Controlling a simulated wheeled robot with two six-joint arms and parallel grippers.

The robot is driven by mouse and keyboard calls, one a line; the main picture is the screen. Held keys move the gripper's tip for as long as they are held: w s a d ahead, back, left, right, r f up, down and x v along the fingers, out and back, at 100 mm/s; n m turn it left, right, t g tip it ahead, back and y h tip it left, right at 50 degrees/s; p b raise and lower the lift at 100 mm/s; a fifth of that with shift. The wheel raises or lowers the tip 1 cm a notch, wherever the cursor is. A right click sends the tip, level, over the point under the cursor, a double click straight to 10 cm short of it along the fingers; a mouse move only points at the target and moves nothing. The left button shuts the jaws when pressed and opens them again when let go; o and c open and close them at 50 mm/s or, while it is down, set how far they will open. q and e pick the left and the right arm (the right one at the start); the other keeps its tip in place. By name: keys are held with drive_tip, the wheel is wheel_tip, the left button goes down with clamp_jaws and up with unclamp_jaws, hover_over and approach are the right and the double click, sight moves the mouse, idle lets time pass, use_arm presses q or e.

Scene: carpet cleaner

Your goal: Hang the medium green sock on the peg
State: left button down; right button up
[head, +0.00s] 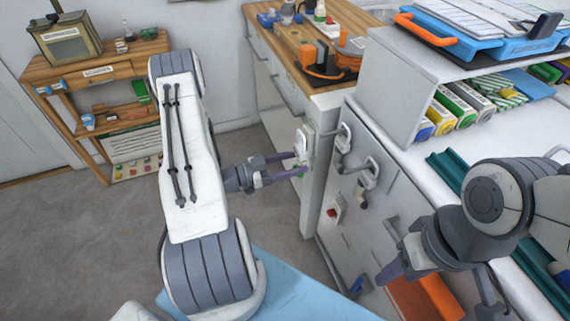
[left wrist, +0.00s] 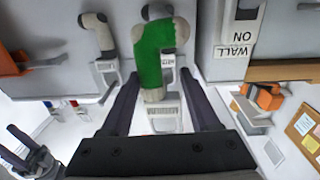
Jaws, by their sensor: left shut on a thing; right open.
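A green sock (left wrist: 152,55) with pale beige ends shows in the left wrist view. My left gripper (left wrist: 160,92) is shut on its pale end, between the two dark fingers. In the head view my left gripper (head: 284,168) is beside the cabinet's end panel, and only a bit of green (head: 299,173) shows at its fingertips. A grey peg (left wrist: 97,35) above a label stands left of the sock in the wrist view. Another rounded grey piece (left wrist: 157,10) is partly hidden behind the sock; I cannot tell whether they touch. My right gripper (head: 392,268) is open over the lower drawers, partly hidden.
Labelled white fittings (head: 302,146) and grey hooks (head: 371,173) stick out from the cabinet fronts. A wooden-topped counter (head: 318,75) holds tools and bottles. A wooden shelf (head: 95,72) stands at the back left. The grey carpet (head: 85,225) is clear.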

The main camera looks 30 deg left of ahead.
idle(0.4)
use_arm(q)
drive_tip(key=shift+x, duration=0.8)
drive_tip(key=shift+w+d, duration=0.1)
drive_tip(key=shift+w, duration=0.05)
drive_tip(key=shift+x, duration=0.85)
drive_tip(key=shift+x, duration=1.8)
drive_tip(key=shift+w, duration=0.15)
drive_tip(key=shift+x, duration=0.85)
drive_tip(key=shift+f, duration=0.15)
